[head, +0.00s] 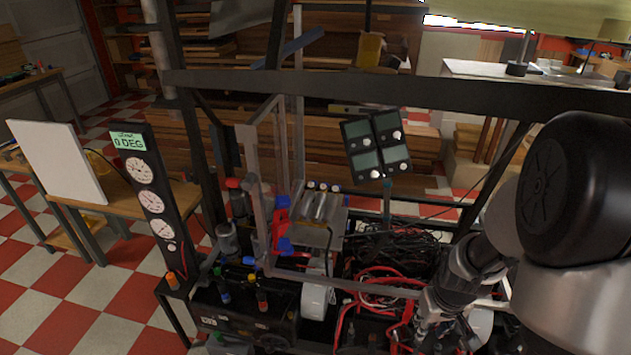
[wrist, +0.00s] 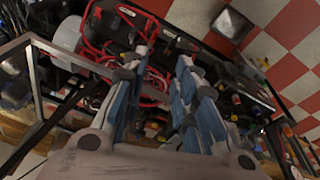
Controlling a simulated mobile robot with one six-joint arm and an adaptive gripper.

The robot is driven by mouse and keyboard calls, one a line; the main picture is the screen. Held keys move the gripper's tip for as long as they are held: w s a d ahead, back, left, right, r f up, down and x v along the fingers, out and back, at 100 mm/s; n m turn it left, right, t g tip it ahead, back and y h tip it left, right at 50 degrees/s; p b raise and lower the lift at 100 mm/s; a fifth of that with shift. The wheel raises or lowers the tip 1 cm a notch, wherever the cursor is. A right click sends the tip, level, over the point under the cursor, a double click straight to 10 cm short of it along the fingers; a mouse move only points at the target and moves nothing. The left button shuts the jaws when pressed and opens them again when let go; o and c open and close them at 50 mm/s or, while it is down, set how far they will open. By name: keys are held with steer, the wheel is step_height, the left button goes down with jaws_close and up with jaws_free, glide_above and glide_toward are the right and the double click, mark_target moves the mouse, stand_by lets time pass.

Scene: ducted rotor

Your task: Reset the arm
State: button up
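My arm comes in from the right of the head view and reaches down to the lower right part of the rig. My gripper (head: 432,312) is near red and black cables there, partly lost against them in the head view. In the wrist view my gripper (wrist: 162,62) has its two blue-padded fingers apart, with nothing seen between them. Red cables (wrist: 95,45) lie beyond the fingertips. I cannot tell whether the fingers touch any cable.
A dark metal frame (head: 420,92) spans the rig. A gauge panel (head: 150,195) reading 0 DEG stands at left, and a four-panel display (head: 376,147) stands mid-rig. A clear-walled frame (head: 256,195) surrounds a red and blue part (head: 281,225). Checkered floor (head: 75,325) is open at left.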

steer(key=s+a+r+t, duration=0.1)
steer(key=s+a+r, duration=0.1)
steer(key=a+r, duration=0.35)
steer(key=s+a+r+t, duration=0.1)
steer(key=s+a+r, duration=0.1)
steer(key=r, duration=0.7)
steer(key=s+a+r, duration=0.5)
steer(key=s+r, duration=0.3)
steer(key=s, duration=0.3)
steer(key=shift+s+a+r+t+y, duration=0.2)
steer(key=shift+s+r+t+y, duration=0.1)
steer(key=shift+t, duration=0.1)
